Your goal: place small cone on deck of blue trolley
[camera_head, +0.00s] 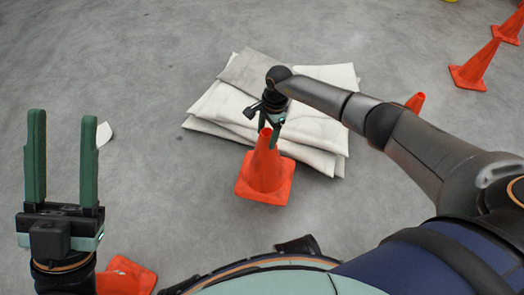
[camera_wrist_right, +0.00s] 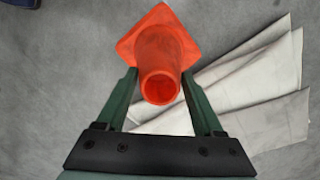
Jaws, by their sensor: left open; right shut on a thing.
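The small orange cone (camera_head: 265,172) is in front of the stack of pale sheets in the head view, with its square base downward. My right gripper (camera_head: 270,130) is shut on the cone near its top; the right wrist view shows the cone (camera_wrist_right: 160,50) between the two green fingers (camera_wrist_right: 157,82). I cannot tell whether its base touches the floor. My left gripper (camera_head: 64,155) is open and empty at the left of the head view. No blue trolley is in view.
A stack of pale folded sheets (camera_head: 325,130) lies on the floor behind the cone. Larger orange cones (camera_head: 475,67) stand at the upper right. Another orange piece (camera_head: 125,277) lies at the lower left, and a white scrap (camera_head: 104,134) is beside my left gripper. Grey floor is clear at upper left.

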